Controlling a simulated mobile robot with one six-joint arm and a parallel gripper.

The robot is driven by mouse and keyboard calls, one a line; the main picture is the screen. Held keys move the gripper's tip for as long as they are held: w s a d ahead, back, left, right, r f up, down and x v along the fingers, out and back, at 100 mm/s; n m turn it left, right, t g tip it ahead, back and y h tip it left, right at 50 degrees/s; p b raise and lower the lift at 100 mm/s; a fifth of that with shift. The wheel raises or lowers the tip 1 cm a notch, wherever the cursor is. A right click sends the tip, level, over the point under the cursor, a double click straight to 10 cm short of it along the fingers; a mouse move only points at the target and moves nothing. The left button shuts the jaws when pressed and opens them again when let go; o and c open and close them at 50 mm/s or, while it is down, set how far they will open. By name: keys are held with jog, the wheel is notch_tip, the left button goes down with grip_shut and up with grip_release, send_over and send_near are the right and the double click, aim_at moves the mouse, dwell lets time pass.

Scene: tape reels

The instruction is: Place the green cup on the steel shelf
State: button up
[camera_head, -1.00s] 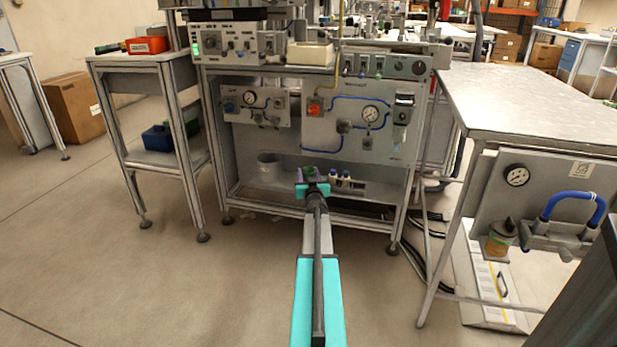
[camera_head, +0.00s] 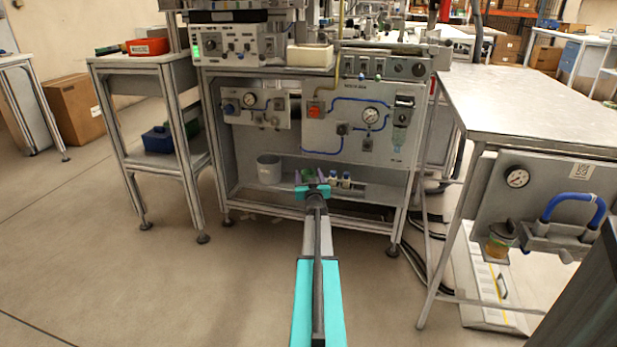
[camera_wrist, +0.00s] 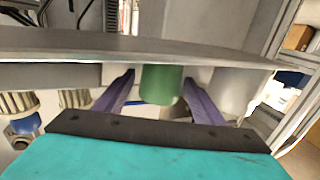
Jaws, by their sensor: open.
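The green cup (camera_wrist: 161,85) is in the middle of the wrist view, between the two purple fingers of my gripper (camera_wrist: 158,92). A gap shows on each side of it. The wrist view appears upside down, and the cup meets the pale edge of the steel shelf (camera_wrist: 160,45) there. In the head view the green cup (camera_head: 309,176) is a small patch between the fingers of my gripper (camera_head: 309,177), above the lower shelf (camera_head: 285,196) of the middle bench. My gripper is open around the cup. My gripper hides the cup's lower part in the head view.
A grey bin (camera_head: 269,168) stands left of the cup on the shelf. Small white bottles with blue caps (camera_head: 339,180) stand close on the right. A gauge panel (camera_head: 350,122) rises behind. The floor (camera_head: 180,280) in front is clear.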

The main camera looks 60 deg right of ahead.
jog(key=p+v, duration=0.3)
jog(key=v, duration=0.9)
dwell(0.3)
jog(key=shift+r, duration=0.1)
dwell(0.6)
